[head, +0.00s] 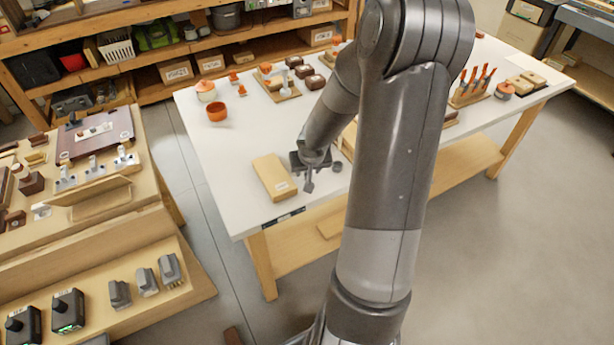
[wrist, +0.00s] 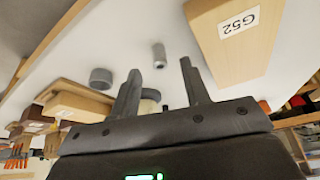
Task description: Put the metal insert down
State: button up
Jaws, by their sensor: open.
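The metal insert (wrist: 159,55), a small grey cylinder, shows in the wrist view against the white tabletop (wrist: 135,35). It sits just beyond the gap between my fingertips, and neither finger appears to touch it. My gripper (wrist: 160,69) is open with nothing held between its fingers. In the head view my gripper (head: 309,178) is low over the front part of the white table (head: 225,160). I cannot clearly make out the insert there, close to the dark fingers.
A wooden block labelled G52 (wrist: 240,38) lies close on one side, also in the head view (head: 273,177). A dark round piece (wrist: 100,78) lies on the other side, also in the head view (head: 336,167). An orange pot (head: 217,112) stands farther back.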

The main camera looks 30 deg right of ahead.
jog(key=shift+x, duration=1.15)
jog(key=shift+c, duration=0.5)
grip_shut()
